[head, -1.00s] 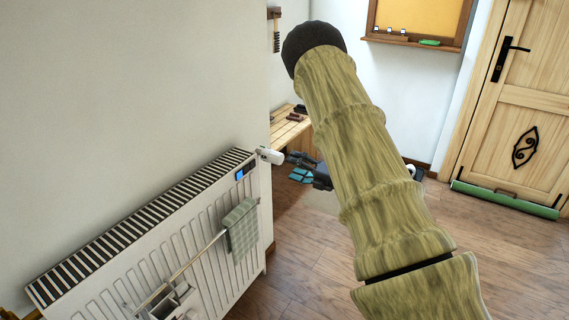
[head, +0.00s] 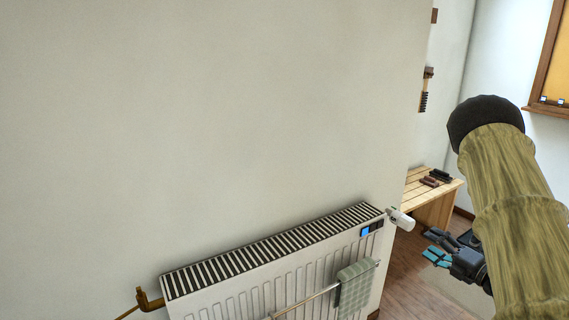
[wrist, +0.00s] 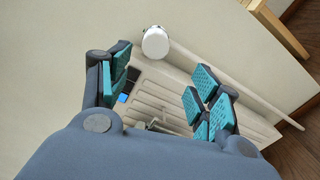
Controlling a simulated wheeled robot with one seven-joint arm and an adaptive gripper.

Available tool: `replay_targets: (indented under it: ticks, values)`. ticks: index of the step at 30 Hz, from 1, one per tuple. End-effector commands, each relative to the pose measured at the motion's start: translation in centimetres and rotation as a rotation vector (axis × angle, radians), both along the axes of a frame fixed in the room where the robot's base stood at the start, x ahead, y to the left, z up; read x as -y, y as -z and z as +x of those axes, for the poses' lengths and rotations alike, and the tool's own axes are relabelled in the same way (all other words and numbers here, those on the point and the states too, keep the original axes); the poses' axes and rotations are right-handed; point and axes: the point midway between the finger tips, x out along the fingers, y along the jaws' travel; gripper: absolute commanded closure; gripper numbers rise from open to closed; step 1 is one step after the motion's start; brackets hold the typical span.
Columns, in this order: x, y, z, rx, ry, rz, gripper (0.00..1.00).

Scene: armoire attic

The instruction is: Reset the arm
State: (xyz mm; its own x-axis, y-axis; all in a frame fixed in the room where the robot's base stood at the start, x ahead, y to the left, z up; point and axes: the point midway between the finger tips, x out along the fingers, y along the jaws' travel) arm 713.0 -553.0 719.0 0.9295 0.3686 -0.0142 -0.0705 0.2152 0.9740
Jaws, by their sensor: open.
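My gripper (head: 440,249) shows at the lower right of the head view, partly hidden behind my own arm link. Its teal-padded fingers point left, towards the end of the radiator. In the wrist view my gripper (wrist: 160,92) is open, with its finger pads wide apart. Nothing is held between them. The radiator's white valve knob (wrist: 155,42) shows beyond the fingertips, apart from them.
A white slatted radiator (head: 270,250) stands against the wall, with a checked towel (head: 356,284) on its rail. A wooden bench (head: 437,204) with small dark items stands behind. A brush (head: 425,92) hangs on the wall. Wooden floor (head: 403,280) shows between radiator and arm.

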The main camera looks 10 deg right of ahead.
Motion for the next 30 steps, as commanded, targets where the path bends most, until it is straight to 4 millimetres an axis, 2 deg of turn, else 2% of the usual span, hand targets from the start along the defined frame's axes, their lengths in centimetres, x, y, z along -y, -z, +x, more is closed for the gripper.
replay_targets:
  ticks: [4, 8, 12, 14, 17, 21, 26, 27, 30]
  values:
    - [-2.6, 4.7, 0.0, -0.143, 0.08, 0.137, 0.37]
    - [-6.2, 11.0, -1.2, -0.342, 0.212, 0.332, 0.37]
    - [-10.2, 17.5, -4.0, -0.553, 0.374, 0.538, 0.37]
    - [-11.9, 20.1, -5.6, -0.637, 0.447, 0.617, 0.37]
    - [-14.7, 24.0, -8.9, -0.772, 0.574, 0.744, 0.37]
    - [-18.7, 28.4, -14.3, -0.943, 0.764, 0.899, 0.37]
    - [-23.2, 32.2, -21.4, -1.113, 1.002, 1.045, 0.37]
    - [-24.2, 32.9, -23.4, -1.152, 1.066, 1.075, 0.37]
    - [-26.6, 34.1, -27.9, -1.232, 1.217, 1.137, 0.37]
